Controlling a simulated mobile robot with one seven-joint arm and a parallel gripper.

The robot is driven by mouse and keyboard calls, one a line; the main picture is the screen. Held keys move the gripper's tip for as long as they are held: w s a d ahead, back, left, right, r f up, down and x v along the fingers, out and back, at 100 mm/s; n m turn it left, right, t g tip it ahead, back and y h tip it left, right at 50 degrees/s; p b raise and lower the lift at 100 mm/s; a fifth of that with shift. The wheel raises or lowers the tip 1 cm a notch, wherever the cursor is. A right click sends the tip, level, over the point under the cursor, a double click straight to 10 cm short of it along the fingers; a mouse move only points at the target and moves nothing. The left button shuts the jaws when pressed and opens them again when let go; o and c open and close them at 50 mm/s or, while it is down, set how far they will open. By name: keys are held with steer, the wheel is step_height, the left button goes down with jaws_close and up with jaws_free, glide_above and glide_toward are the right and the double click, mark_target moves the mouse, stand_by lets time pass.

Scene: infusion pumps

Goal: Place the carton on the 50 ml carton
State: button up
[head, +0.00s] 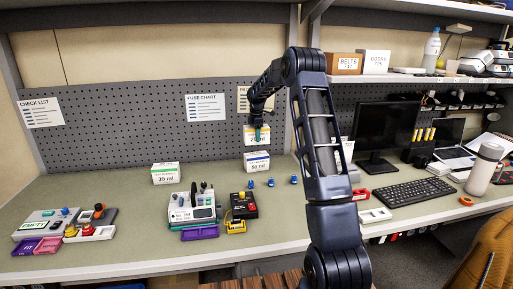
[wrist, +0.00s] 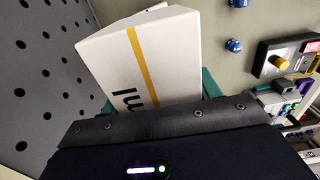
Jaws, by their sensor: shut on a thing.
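My gripper (head: 257,132) is shut on a white carton with a yellow band (head: 250,142), whose label looks like 20 ml. In the wrist view the held carton (wrist: 160,65) sits between the green fingers and looks tilted in the picture. The 50 ml carton (head: 257,163), white with a blue band, stands upright on the bench against the pegboard. The held carton is right above it in the head view. I cannot tell whether the two touch. Another white carton with a green band, marked 30 ml (head: 166,177), stands further left.
Small blue knobs (head: 271,183) lie to the right. The pegboard (head: 110,125) is close behind. Bench space between the 30 ml and 50 ml cartons is clear.

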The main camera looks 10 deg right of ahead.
steer(key=shift+f, duration=3.4)
steer(key=shift+f, duration=0.1)
steer(key=o, duration=1.1)
